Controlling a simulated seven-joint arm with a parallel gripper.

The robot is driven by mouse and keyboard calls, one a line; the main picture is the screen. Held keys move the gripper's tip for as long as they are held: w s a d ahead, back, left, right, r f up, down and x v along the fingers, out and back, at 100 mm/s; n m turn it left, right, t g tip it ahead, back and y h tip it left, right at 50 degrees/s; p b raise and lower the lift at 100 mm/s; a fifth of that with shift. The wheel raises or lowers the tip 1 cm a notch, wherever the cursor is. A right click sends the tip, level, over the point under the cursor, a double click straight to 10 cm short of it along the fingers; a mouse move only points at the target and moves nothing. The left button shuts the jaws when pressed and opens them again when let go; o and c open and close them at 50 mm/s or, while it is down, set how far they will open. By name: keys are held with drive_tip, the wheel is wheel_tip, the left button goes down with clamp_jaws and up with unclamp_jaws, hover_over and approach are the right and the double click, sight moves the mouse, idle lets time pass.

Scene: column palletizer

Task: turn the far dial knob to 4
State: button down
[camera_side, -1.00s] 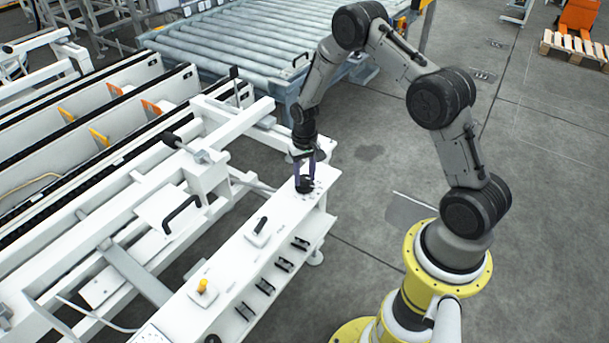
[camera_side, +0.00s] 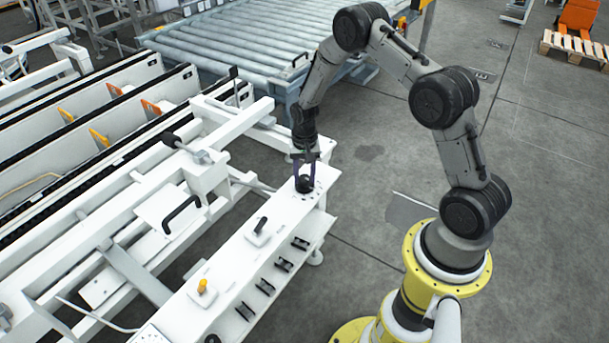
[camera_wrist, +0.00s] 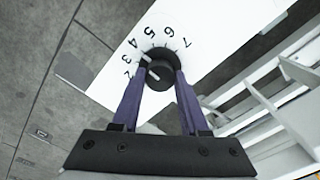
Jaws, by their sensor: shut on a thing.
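The far dial knob (camera_side: 304,184) is black and round, at the far end of the white panel (camera_side: 236,262). In the wrist view the knob (camera_wrist: 158,74) sits inside an arc of printed numbers, with 2 to 7 readable. A short white mark on its upper left edge points up and left, roughly toward the 4; its exact alignment is hard to tell. My gripper (camera_side: 305,176) points down over the knob. Its two purple fingers (camera_wrist: 159,84) are shut on the knob, one on each side, and hide part of its rim.
Nearer along the panel are a black lever switch (camera_side: 260,227), a yellow-orange knob (camera_side: 202,286) and a second dark dial at the near end. Several black handles line the panel's front side. White machine frames stand left; a roller conveyor (camera_side: 215,45) lies behind.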

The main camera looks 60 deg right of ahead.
sight(305, 177)
drive_tip(key=shift+c, duration=2.1)
unclamp_jaws()
wheel_tip(305, 177, up, 14)
